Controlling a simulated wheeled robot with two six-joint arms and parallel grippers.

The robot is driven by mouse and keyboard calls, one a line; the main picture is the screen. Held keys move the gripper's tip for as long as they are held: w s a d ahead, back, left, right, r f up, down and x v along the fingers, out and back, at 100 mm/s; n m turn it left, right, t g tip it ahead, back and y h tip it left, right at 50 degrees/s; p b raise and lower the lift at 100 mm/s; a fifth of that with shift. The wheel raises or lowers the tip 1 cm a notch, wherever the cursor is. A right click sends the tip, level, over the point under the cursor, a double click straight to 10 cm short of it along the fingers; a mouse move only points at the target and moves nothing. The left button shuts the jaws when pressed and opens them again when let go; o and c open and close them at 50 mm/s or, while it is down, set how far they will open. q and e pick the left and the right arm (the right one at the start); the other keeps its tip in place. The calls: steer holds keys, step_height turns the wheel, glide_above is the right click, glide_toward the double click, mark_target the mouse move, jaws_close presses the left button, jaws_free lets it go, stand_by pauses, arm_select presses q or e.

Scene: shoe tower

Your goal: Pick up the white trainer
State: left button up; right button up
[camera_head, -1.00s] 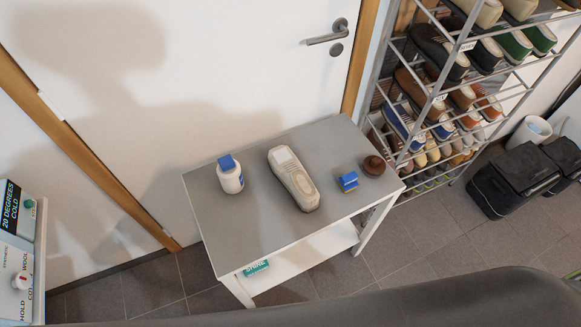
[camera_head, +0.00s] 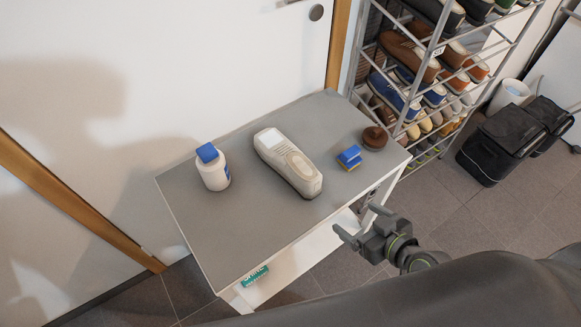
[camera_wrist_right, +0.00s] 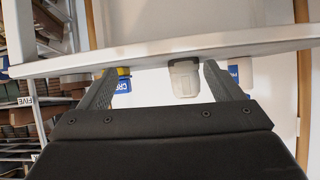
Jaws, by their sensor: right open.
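My right gripper (camera_head: 355,222) is open and empty, off the table's front right edge and apart from the trainer. In the right wrist view, the open fingers (camera_wrist_right: 160,82) point toward the table edge. One end of the trainer (camera_wrist_right: 184,78) shows there between them, nearer one finger; the rest is hidden. My left gripper is not in view.
The blue-capped white bottle (camera_head: 213,170) stands left of the trainer. The table's front left is clear.

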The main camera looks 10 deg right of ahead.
steer(key=n+t+y+b, duration=0.1)
glide_toward(317, 188)
steer(key=s+d, duration=0.2)
steer(key=shift+n+y, duration=0.3)
steer(key=x, duration=0.7)
steer(key=p+x, duration=0.1)
steer(key=x, duration=0.3)
steer(key=shift+w+a+r, duration=0.25)
steer(key=shift+w+a, duration=0.1)
steer(key=shift+a, duration=0.05)
steer(key=shift+p+x, duration=0.35)
steer(key=shift+x, duration=2.3)
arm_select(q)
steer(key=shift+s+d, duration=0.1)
arm_select(e)
steer(key=shift+r, duration=0.15)
steer(key=c, duration=1.2)
